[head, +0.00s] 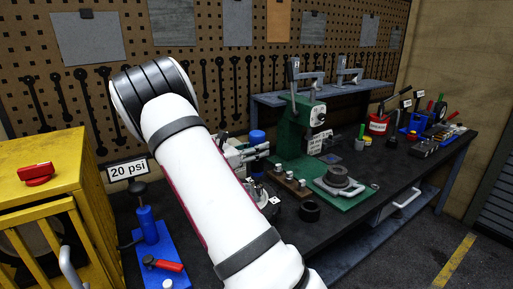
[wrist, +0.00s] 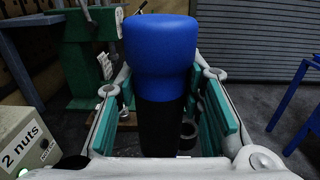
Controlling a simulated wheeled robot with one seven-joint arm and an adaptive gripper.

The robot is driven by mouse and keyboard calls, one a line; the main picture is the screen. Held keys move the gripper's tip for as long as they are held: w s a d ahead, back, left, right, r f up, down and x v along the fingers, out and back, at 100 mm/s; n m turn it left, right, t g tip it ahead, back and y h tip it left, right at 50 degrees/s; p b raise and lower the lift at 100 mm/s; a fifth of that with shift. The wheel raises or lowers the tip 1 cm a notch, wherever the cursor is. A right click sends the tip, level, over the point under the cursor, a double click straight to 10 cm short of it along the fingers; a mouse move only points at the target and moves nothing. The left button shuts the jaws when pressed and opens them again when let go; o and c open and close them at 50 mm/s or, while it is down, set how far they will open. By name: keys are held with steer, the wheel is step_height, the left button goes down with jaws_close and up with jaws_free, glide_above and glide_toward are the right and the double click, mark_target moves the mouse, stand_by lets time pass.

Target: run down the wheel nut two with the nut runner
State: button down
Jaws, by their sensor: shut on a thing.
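In the wrist view, my gripper (wrist: 163,115) has its green pads on either side of an upright tool, the nut runner (wrist: 160,45), with a wide blue top and a black body. The gripper is shut on it. In the head view its blue top (head: 257,137) shows just right of my white arm, which hides much of the gripper and what lies below it. I cannot make out wheel nut two in either view. The runner's lower end is hidden.
A grey box (wrist: 22,140) labelled "2 nuts" stands at the left of the wrist view. On the dark bench (head: 400,172) are a green press (head: 297,128), a round grey part on a green plate (head: 341,187) and a black ring (head: 309,211). A yellow cabinet (head: 45,160) stands left.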

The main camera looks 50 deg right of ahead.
mark_target(257, 138)
steer(key=shift+f, duration=1.5)
stand_by(2.9)
steer(key=shift+r, duration=0.1)
steer(key=shift+r+p, duration=0.4)
steer(key=shift+r, duration=2.65)
